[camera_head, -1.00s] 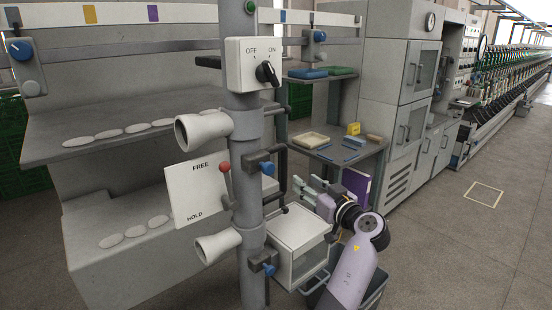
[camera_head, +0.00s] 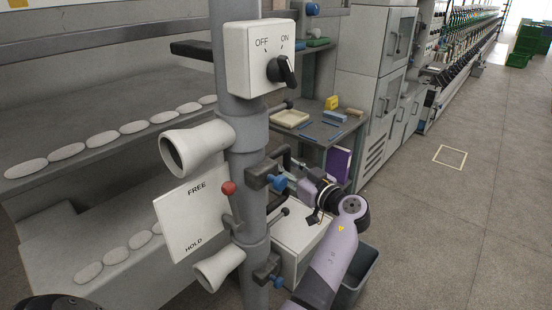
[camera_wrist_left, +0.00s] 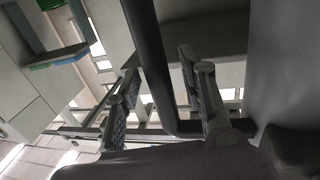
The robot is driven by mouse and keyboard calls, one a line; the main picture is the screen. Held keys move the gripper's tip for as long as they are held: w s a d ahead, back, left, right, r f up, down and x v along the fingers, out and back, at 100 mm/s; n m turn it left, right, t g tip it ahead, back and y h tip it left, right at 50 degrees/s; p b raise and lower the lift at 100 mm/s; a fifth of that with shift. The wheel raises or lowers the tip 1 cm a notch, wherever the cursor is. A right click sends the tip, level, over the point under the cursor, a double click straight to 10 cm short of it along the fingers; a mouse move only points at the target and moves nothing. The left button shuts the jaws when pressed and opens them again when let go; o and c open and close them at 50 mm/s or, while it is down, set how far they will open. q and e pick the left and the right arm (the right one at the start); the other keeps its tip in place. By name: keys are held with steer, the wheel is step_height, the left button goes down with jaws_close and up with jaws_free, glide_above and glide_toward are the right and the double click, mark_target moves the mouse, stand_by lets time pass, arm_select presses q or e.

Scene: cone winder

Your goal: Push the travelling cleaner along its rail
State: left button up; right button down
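The travelling cleaner is a grey upright column (camera_head: 248,165) with an OFF/ON switch box (camera_head: 259,58), two pale nozzles (camera_head: 198,146) and a FREE/HOLD plate (camera_head: 195,215). A red-knobbed lever (camera_head: 229,189) stands by the plate, with its knob near FREE. A dark bent bar handle (camera_wrist_left: 151,65) is on the column. My right gripper is not in view.
A grey machine with shelves of pale discs (camera_head: 134,127) stands left and behind. A small table (camera_head: 340,135) with a tray and blocks, and grey cabinets (camera_head: 372,85), stand behind at right. A grey bin (camera_head: 357,277) is by my arm. The right-hand floor is open.

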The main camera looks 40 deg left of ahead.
arm_select(q)
steer(key=shift+d+r, duration=0.1)
steer(key=shift+c, duration=0.5)
jaws_close()
stand_by(0.4)
